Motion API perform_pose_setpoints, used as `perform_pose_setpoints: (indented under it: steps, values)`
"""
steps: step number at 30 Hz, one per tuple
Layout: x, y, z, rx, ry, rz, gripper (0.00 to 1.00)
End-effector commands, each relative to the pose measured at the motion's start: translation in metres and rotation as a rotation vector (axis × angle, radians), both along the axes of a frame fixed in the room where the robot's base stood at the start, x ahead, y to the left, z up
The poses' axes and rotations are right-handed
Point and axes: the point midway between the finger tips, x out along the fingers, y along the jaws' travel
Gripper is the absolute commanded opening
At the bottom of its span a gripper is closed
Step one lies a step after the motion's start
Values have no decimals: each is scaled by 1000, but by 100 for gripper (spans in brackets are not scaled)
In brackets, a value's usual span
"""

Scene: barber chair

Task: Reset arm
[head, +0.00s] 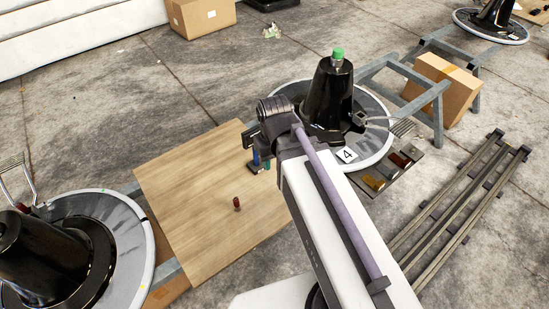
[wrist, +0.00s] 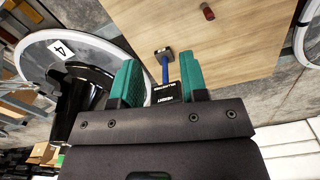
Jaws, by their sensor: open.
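My gripper (head: 260,158) is over the right edge of a wooden board in the head view, partly hidden by my arm. In the wrist view its two teal fingers (wrist: 158,64) stand apart, open. A small tool with a blue handle and grey head (wrist: 164,62) shows between and beyond the fingers, over the board. I cannot tell whether the fingers touch it. A black chair base (head: 332,95) with a green cap stands on a round grey plate behind my gripper. A tag marked 4 (head: 346,155) is on the plate's near rim.
Another black chair base (head: 40,260) is at the lower left. A cardboard box (head: 440,88), a grey metal frame and floor rails (head: 460,205) are at the right.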

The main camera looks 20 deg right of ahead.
Motion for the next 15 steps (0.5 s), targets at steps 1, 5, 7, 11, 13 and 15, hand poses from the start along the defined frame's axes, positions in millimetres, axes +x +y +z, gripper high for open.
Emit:
perform_pose_setpoints:
  steps: [1, 5, 7, 11, 13, 15]
  values:
    - [-11, 0, 0, 0, 0, -59, 40]
    - [-12, 0, 0, 0, 0, -113, 40]
    - [-11, 0, 0, 0, 0, -111, 40]
    - [-11, 0, 5, 0, 0, -110, 40]
    - [-11, 0, 20, 0, 0, -109, 40]
    - [-11, 0, 46, 0, 0, -108, 40]
